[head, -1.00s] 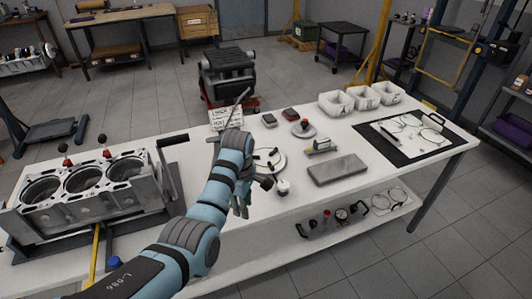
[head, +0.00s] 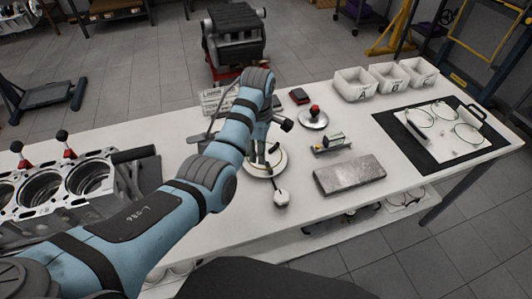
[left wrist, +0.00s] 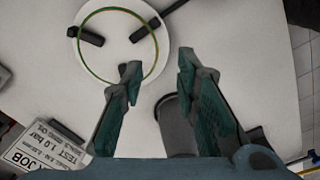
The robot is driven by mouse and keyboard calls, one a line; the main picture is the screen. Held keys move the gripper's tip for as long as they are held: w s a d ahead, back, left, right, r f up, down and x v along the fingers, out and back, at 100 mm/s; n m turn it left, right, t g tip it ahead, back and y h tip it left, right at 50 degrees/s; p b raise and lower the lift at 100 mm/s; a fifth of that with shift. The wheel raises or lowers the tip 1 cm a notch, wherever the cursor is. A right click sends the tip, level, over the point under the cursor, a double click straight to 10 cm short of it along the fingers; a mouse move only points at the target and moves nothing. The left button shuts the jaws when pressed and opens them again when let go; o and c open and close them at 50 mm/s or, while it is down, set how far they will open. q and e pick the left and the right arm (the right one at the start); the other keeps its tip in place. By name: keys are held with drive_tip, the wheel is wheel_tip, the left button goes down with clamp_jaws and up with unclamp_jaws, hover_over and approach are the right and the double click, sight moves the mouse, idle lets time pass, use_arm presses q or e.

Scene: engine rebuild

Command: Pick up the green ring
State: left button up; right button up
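A thin green-and-yellow ring (left wrist: 156,48) lies on a round white plate (left wrist: 92,62) with black jaws in the left wrist view. The plate (head: 255,171) also shows in the head view, partly hidden by my left gripper; the ring on it is hard to make out there. My left gripper (left wrist: 159,66) is open and empty, its fingertips near the ring's lower right edge in the wrist picture. In the head view the left gripper (head: 261,138) is over the plate's far side. My right gripper is not in view.
A grey block (head: 349,174), a small green-and-brass part (head: 331,143) and a red-knobbed disc (head: 313,118) lie right of the plate. Several greenish rings sit on a white board (head: 439,146) at right. White bins (head: 354,85) stand behind; an engine block (head: 75,190) is at left.

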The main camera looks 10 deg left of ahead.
sight(259, 169)
use_arm(q)
drive_tip(key=f, duration=0.2)
drive_tip(key=shift+s+a+f+b, duration=0.15)
drive_tip(key=shift+s+f+b, duration=0.05)
drive_tip(key=shift+f+b, duration=0.15)
drive_tip(key=f, duration=0.2)
drive_tip(key=w+f+b, duration=0.1)
drive_tip(key=shift+w+a+f, duration=0.1)
drive_tip(key=shift+f, duration=0.3)
drive_tip(key=shift+w+f, duration=0.15)
drive_tip(key=shift+f, duration=0.15)
drive_tip(key=shift+r, duration=0.1)
drive_tip(key=shift+s+r, duration=0.2)
drive_tip(key=shift+s, duration=0.1)
drive_tip(key=shift+w+f, duration=0.1)
drive_tip(key=shift+f, duration=0.15)
drive_tip(key=shift+c, duration=0.5)
clamp_jaws()
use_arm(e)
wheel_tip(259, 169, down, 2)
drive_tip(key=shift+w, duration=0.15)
